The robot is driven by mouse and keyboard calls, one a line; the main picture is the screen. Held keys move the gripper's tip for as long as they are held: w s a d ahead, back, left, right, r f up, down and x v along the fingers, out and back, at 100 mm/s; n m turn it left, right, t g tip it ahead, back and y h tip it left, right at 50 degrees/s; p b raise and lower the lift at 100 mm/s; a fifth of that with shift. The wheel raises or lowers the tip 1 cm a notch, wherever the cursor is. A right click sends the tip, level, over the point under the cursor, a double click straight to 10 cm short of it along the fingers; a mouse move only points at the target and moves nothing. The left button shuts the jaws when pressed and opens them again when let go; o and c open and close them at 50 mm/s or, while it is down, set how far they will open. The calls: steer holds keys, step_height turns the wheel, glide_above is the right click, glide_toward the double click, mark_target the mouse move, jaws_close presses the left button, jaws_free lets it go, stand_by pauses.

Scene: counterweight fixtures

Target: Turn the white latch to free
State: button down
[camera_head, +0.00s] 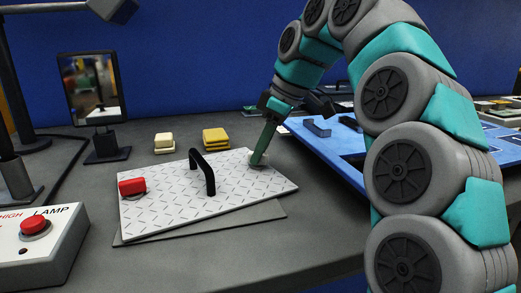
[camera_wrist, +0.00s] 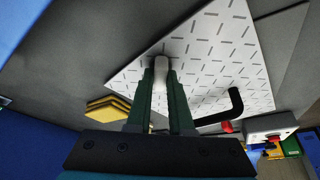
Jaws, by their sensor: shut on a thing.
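The white latch (camera_wrist: 161,68) is at one corner of the white patterned plate (camera_head: 159,212), seen between my fingertips in the wrist view. My gripper (camera_wrist: 160,80) is shut on the latch, with one finger on each side. In the head view my gripper (camera_head: 258,160) points down at the plate's right end and mostly hides the latch. A red latch (camera_head: 132,187) sits at the plate's left end. A black arched handle (camera_head: 208,172) stands at its middle; it also shows in the wrist view (camera_wrist: 236,105).
A grey sheet (camera_head: 225,222) shows under the plate's front edge. Yellow blocks (camera_head: 216,138) and cream blocks (camera_head: 164,143) lie behind the plate. A lamp box (camera_head: 48,250) with a red button is at front left. A blue board (camera_head: 345,155) lies right, partly behind my arm.

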stand_by(0.7)
steer(key=c, duration=0.8)
jaws_free()
steer(key=shift+r, duration=0.1)
